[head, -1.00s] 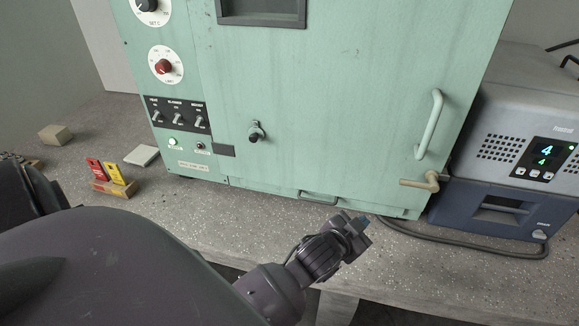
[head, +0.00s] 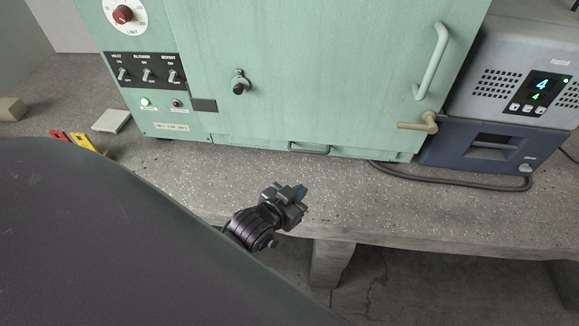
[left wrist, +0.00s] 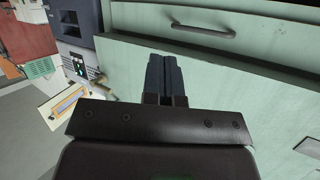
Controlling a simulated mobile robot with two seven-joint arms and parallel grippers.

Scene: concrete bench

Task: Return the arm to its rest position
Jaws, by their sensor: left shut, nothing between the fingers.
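My left gripper (head: 300,193) is in front of the bench's front edge in the head view, below the green oven-like cabinet (head: 320,70). In the left wrist view its two dark fingers (left wrist: 165,75) lie side by side, shut with nothing between them. The cabinet's lower handle (left wrist: 203,30) shows beyond the fingers there. The gripper appears apart from the cabinet. A large dark part of my arm fills the lower left of the head view. My right gripper is not in view.
The concrete bench (head: 400,205) has free room before the cabinet. A grey and blue device (head: 510,100) stands at the right with a dark cable (head: 440,181) in front. Red and yellow items (head: 84,142), a white block (head: 112,120) and a tan block (head: 11,109) lie at left.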

